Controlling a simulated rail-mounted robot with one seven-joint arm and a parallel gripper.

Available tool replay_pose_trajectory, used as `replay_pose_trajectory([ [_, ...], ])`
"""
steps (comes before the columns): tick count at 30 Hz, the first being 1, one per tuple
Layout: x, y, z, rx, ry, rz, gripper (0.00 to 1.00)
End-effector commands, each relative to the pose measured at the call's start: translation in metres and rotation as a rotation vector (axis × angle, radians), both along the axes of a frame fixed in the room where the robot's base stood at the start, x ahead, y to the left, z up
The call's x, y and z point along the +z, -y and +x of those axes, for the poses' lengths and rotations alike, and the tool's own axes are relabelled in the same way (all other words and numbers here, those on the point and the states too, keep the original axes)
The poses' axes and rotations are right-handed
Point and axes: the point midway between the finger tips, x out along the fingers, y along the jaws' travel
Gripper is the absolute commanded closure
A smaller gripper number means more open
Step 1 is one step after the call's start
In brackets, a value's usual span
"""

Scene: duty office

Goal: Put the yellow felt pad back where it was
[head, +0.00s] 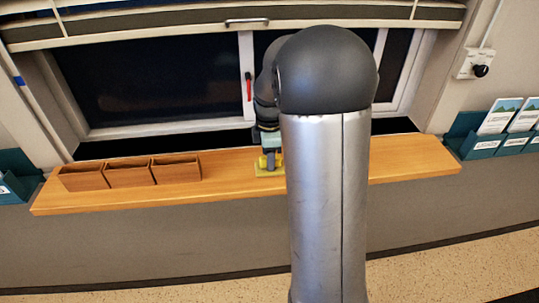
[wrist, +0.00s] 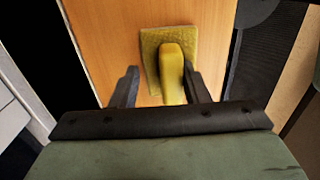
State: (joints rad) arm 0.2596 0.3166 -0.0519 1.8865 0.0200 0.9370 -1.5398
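The yellow felt pad (head: 263,172) lies flat on the wooden sill, just left of my arm's silver column. In the wrist view the pad (wrist: 151,50) is a textured, roughly square yellow piece with a smooth, brighter yellow grip standing up from it. My gripper (wrist: 160,68) is open, with its two dark fingers wide apart. The yellow grip shows between the fingers, closer to the right one, with a gap on the left. I cannot tell whether the right finger touches it. In the head view my gripper is small, right above the pad, and partly hidden by my arm.
Three joined wooden boxes (head: 128,173) stand at the left of the sill (head: 225,182). A window rises behind it. Teal leaflet holders (head: 490,146) are at the far right. The sill between boxes and pad is clear; my arm hides part of the right side.

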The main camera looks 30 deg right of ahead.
Motion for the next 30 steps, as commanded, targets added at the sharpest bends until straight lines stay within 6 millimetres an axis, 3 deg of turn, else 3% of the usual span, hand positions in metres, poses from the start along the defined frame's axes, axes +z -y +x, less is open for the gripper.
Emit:
replay_pose_trajectory([
  [10, 0.01, 0.0, 0.0, 0.0, -0.001, 0.0, 0.59],
  [24, 0.103, 0.0, 0.0, 0.001, 0.002, -0.001, 0.59],
  [30, 0.121, 0.0, 0.0, 0.0, -0.001, 0.0, 0.59],
])
